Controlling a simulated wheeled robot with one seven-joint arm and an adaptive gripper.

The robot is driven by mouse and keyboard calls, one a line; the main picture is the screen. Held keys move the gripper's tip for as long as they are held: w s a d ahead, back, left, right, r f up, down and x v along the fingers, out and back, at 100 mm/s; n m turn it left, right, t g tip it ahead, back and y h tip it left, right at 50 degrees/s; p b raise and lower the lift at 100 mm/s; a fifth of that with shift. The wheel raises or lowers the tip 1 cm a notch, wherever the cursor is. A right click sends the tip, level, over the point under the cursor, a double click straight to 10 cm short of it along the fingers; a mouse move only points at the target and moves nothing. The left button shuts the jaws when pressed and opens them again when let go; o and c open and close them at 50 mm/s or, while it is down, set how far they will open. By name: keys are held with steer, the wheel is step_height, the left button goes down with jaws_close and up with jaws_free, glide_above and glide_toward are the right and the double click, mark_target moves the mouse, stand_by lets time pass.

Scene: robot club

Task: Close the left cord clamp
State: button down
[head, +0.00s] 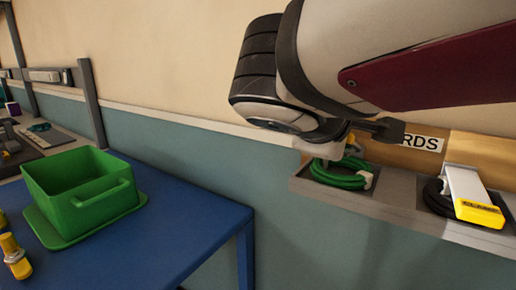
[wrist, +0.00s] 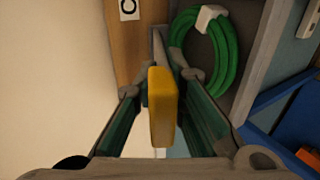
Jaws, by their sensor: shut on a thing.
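The left cord clamp's yellow end (wrist: 163,110) sits between the two fingers of my gripper (wrist: 168,90) in the wrist view. The fingers are shut on it. A grey lever seems to run from the yellow piece toward the shelf, mostly hidden. In the head view my gripper (head: 352,148) is at the left end of the wall shelf, above the green cord coil (head: 340,179). Only a small bit of yellow shows there; my arm hides the rest of the clamp. The green coil (wrist: 223,60) lies beside the clamp in the wrist view.
The grey wall shelf (head: 385,207) also holds a black cord coil (head: 434,198) and a second clamp, a grey lever with a yellow end (head: 480,213). A blue table (head: 190,215) with a green bin (head: 85,190) stands to the left.

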steer(key=shift+s+a+f+b, duration=0.15)
steer(key=shift+s+f+b, duration=0.05)
steer(key=shift+f+b, duration=0.4)
steer(key=shift+s+a+f+b, duration=0.15)
steer(key=shift+f+b, duration=0.35)
steer(key=shift+f, duration=0.15)
steer(key=c, duration=1.8)
jaws_free()
